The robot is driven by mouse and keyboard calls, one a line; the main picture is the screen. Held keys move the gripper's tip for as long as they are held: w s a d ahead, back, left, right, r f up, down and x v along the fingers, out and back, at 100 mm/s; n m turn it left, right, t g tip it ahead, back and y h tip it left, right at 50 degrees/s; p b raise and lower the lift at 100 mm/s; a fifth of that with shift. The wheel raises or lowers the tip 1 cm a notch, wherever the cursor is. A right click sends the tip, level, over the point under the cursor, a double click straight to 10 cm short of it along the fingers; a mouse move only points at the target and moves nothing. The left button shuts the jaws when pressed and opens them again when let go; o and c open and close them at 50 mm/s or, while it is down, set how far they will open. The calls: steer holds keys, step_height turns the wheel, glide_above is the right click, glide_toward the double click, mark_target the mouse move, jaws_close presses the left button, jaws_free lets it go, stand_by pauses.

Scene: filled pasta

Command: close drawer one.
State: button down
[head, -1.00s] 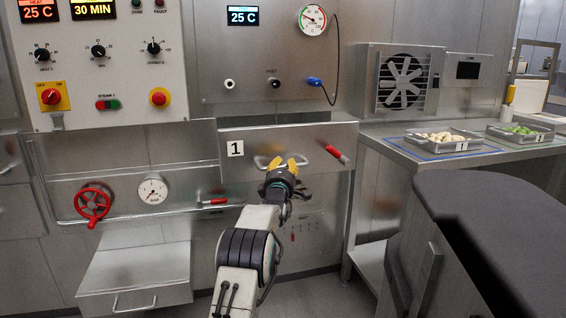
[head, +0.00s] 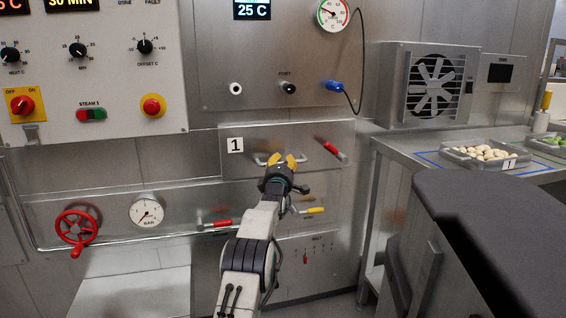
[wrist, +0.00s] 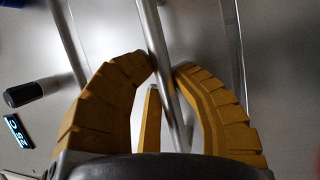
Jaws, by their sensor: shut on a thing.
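Drawer one (head: 315,133) is the steel front with a white label "1" (head: 235,145) in the middle of the head view. It looks close to flush with the cabinet; any small gap is hard to tell. Its bar handle (head: 259,158) runs across the front. My gripper (head: 283,160) is at this handle, with its yellow fingers shut on the bar. In the wrist view, the handle bar (wrist: 151,28) passes between the two yellow fingertips (wrist: 165,66). My gripper hides part of the handle in the head view.
A red-handled lever (head: 331,148) sits at the drawer's right. Below are a yellow-handled lever (head: 314,210), a red-handled lever (head: 222,224), a red valve wheel (head: 77,227) and a gauge (head: 146,212). A steel counter (head: 410,147) with a food tray (head: 455,158) stands at right.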

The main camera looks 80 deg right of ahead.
steer(key=c, duration=1)
jaws_free()
steer(key=shift+d, duration=0.1)
steer(key=shift+a, duration=0.2)
steer(key=shift+a+f, duration=0.35)
steer(key=shift+a, duration=1.55)
steer(key=shift+a+f, duration=0.4)
steer(key=shift+a, duration=1.55)
steer(key=shift+a+f, duration=0.35)
steer(key=shift+a, duration=1.55)
steer(key=shift+w, duration=0.1)
